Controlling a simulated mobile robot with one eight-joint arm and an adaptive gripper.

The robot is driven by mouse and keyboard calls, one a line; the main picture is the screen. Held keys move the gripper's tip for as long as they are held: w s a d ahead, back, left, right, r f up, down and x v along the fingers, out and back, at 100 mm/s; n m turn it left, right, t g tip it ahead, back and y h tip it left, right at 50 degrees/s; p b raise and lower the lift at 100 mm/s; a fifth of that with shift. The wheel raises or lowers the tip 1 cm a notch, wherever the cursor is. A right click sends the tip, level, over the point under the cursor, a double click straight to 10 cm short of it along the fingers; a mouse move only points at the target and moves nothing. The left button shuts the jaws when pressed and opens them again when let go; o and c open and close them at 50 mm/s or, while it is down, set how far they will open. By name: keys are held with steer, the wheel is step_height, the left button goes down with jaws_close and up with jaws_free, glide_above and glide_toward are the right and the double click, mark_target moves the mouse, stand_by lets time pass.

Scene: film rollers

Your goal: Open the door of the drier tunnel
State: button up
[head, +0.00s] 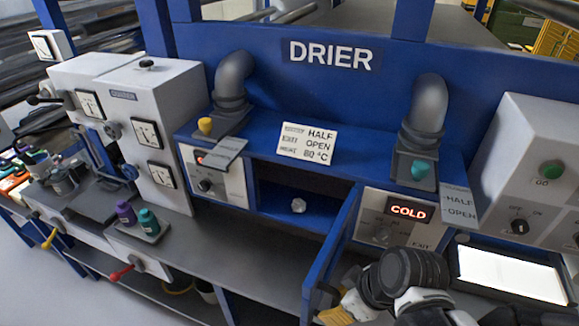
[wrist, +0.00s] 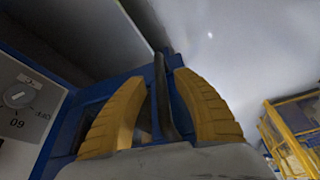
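The drier tunnel (head: 275,205) is a blue recess under the DRIER sign, between two white control boxes. Its blue door (head: 328,258) stands swung outward at the right side of the opening, and the inside shows. My gripper (head: 326,303) is at the lower outer end of the door, partly hidden by it and by my wrist. In the wrist view, the two yellow fingers of my gripper (wrist: 160,80) stand apart. A dark upright bar (wrist: 163,95) shows between them, closer to the right finger; contact is unclear. Blue panelling shows behind.
A small whitish lump (head: 298,206) lies inside the tunnel. A right control box (head: 398,220) reads COLD, and a bright light panel (head: 512,274) lies right of my arm. A tray (head: 143,232) with purple and green bottles stands on the left counter.

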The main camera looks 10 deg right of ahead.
steer(key=v, duration=1.2)
stand_by(0.3)
stand_by(0.5)
